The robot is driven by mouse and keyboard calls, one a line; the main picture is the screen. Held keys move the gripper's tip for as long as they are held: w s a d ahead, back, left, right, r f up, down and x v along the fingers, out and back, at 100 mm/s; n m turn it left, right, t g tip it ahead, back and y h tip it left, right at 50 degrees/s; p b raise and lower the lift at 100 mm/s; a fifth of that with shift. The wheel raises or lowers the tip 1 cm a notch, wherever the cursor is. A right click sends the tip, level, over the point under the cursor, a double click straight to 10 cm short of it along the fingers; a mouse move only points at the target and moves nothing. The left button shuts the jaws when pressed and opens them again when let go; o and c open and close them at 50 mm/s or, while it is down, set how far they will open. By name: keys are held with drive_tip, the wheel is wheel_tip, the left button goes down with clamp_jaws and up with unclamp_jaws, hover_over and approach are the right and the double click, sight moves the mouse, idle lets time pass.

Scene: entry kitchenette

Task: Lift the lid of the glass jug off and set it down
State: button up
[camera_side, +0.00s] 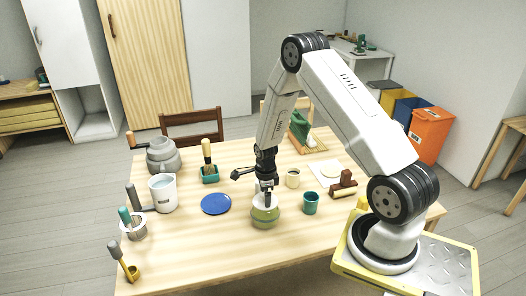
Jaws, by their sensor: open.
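The glass jug (265,217) appears to be the round, pale green vessel near the middle front of the table. It stands upright. My gripper (266,199) points straight down right over it, with its fingertips at the jug's top. The gripper is open. The lid is small in the picture and largely hidden by the fingers, but it seems to be on the jug. I cannot tell whether the fingers touch it.
A blue plate (216,204) lies to the left. A teal cup (310,203) stands close on the right and a cream cup (293,178) behind. A white pitcher (163,192) and utensil holder (133,228) stand farther left. The table front (215,250) is bare.

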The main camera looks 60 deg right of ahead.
idle(0.3)
clamp_jaws()
drive_tip(key=shift+r, duration=0.15)
drive_tip(key=shift+r, duration=0.8)
drive_tip(key=s+a+r, duration=0.5)
drive_tip(key=s+r, duration=0.6)
drive_tip(key=s, duration=0.2)
drive_tip(key=shift+a, duration=0.2)
drive_tip(key=shift+w+r, duration=0.1)
drive_tip(key=shift+r, duration=0.1)
